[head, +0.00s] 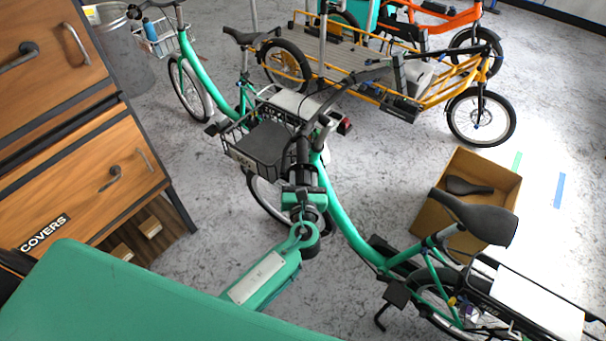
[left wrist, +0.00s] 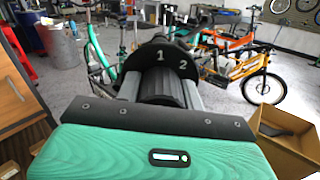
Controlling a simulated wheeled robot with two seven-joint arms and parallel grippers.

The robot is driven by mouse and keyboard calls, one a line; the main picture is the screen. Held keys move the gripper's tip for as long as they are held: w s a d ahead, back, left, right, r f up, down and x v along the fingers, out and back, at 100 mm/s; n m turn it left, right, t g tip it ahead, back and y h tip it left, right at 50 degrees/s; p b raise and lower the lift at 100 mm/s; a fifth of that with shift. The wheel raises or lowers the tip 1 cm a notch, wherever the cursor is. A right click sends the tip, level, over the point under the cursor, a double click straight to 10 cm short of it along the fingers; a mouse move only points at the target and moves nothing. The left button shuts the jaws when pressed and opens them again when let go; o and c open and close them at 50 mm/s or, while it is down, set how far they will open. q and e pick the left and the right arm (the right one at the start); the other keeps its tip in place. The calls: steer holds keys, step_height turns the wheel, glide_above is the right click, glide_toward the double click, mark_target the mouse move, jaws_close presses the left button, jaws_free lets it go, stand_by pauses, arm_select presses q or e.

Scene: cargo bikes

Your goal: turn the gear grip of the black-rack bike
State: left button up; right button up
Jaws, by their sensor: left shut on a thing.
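A green bike (head: 345,222) stands in the middle of the head view, with a black rack (head: 484,285) over its rear wheel and a front basket holding a dark box. My left gripper (head: 302,170) is at its handlebar, shut on the gear grip. In the left wrist view, the gear grip (left wrist: 160,91) is a dark ribbed cylinder between the two fingers of my left gripper (left wrist: 163,82). My gripper hides most of the grip in the head view. My right gripper is not in view.
A wooden drawer cabinet (head: 78,183) stands at the left. A cardboard box (head: 440,212) with a saddle in it is behind the bike's seat. Another green bike (head: 187,58) and a yellow cargo bike (head: 425,98) stand farther back. Some grey floor is clear between them.

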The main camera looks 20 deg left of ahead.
arm_select(q)
steer(key=n+b, duration=0.3)
steer(key=n, duration=0.1)
steer(key=shift+f+n+b, duration=0.2)
steer(key=shift+n+b, duration=0.15)
steer(key=shift+n, duration=0.05)
steer(key=n+b, duration=0.3)
steer(key=n, duration=0.1)
steer(key=n+b, duration=0.2)
steer(key=n, duration=0.1)
steer(key=shift+b, duration=0.3)
steer(key=n+b, duration=0.2)
steer(key=n, duration=0.1)
steer(key=shift+r+n+b, duration=0.15)
steer(key=shift+n+b, duration=0.65)
steer(key=shift+n, duration=0.4)
steer(key=o, duration=1)
